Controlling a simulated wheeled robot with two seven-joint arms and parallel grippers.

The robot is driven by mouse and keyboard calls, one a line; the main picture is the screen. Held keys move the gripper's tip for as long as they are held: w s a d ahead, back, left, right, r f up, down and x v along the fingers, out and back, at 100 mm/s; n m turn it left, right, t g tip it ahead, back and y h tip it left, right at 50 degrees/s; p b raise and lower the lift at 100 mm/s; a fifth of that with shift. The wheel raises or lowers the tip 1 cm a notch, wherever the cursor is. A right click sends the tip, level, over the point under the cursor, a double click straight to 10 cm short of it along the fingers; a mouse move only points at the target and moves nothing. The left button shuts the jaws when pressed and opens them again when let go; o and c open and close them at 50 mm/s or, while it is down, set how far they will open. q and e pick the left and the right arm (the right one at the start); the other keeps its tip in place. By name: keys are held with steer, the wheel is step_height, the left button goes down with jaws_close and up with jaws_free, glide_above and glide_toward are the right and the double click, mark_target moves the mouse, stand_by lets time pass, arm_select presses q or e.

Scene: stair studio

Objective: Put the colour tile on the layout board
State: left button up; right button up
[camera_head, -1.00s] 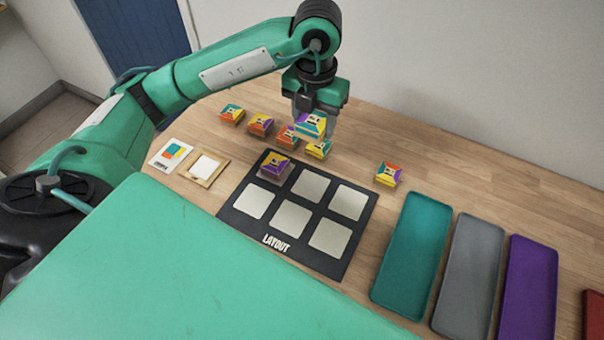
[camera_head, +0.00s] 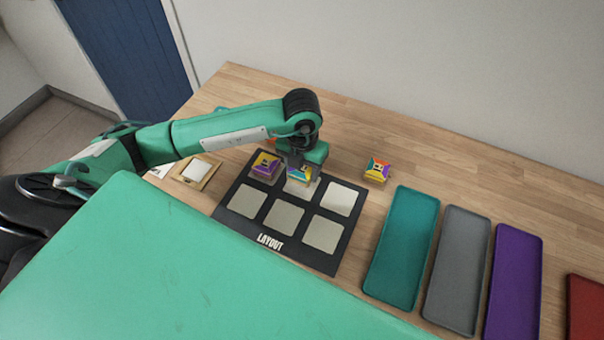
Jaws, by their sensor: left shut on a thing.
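My left gripper (camera_head: 299,172) is shut on a colour tile (camera_head: 299,178) with yellow, teal and purple parts. It holds the tile at the top middle square of the dark layout board (camera_head: 232,207). I cannot tell whether the tile touches the board. Another colour tile (camera_head: 265,165), purple and yellow, sits on the top left square. The top right square and the bottom row are bare. A further tile (camera_head: 376,171), orange, yellow and purple, lies on the table right of the board. My right gripper is not in view.
Teal (camera_head: 402,245), grey (camera_head: 458,265), purple (camera_head: 514,280) and red (camera_head: 586,305) trays stand on the right. A wooden piece with a white square (camera_head: 196,170) lies left of the board. My arm hides the table behind it. The back right table is clear.

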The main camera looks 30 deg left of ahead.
mark_target(302, 177)
arm_select(q)
step_height(302, 177, down, 4)
steer(key=shift+r+p, duration=0.2)
steer(key=shift+p, duration=0.1)
steer(key=shift+f, duration=0.25)
steer(key=o, duration=1)
steer(key=shift+r, duration=0.1)
